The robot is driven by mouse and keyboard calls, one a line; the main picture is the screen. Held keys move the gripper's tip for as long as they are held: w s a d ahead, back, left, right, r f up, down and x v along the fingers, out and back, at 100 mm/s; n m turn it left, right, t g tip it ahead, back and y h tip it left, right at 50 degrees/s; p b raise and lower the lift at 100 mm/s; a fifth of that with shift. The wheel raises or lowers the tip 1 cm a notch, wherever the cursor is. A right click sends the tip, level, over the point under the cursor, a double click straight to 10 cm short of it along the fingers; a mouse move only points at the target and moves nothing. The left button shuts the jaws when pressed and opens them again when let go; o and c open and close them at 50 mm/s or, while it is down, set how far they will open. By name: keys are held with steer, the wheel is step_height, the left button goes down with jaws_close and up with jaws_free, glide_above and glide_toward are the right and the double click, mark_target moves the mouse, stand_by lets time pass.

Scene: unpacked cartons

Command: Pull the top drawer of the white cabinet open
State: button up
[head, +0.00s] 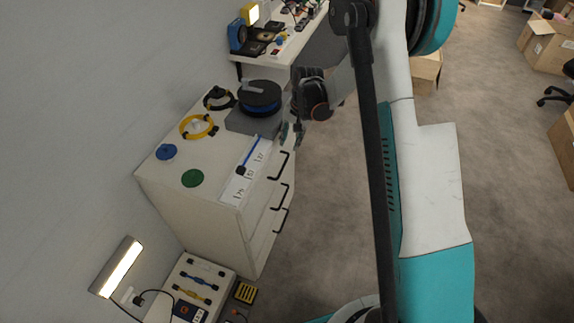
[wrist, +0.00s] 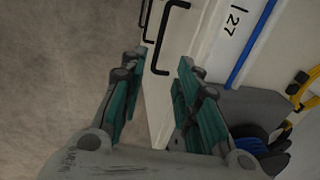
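The white cabinet (head: 185,210) stands against the wall at left in the head view. Its front faces right and carries black bar handles one above another. The top drawer handle (head: 281,166) is closest to the cabinet top; it also shows large in the wrist view (wrist: 157,52). The top drawer looks shut. My gripper (head: 292,134) is beside the cabinet's front, near the top handle's far end. In the wrist view my gripper (wrist: 158,62) is open, its green-padded fingers apart. The handle appears between the fingertips in the picture; I cannot tell whether they surround it.
On the cabinet top are a black cable reel (head: 260,98) on a grey box, a yellow cable coil (head: 198,127), a blue disc (head: 166,152) and a green disc (head: 192,178). A white desk (head: 312,30) stands beyond. The floor right of the cabinet is clear.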

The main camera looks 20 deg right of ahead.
mark_target(283, 165)
steer(key=f+b, duration=0.1)
steer(key=f, duration=0.3)
steer(key=w+a+f+b, duration=0.1)
steer(key=f+b, duration=0.1)
steer(key=f, duration=0.3)
steer(key=a+f+b, duration=0.1)
steer(key=f+b, duration=0.1)
steer(key=f, duration=0.2)
steer(key=shift+w+f, duration=0.25)
steer(key=shift+c, duration=0.4)
jaws_close()
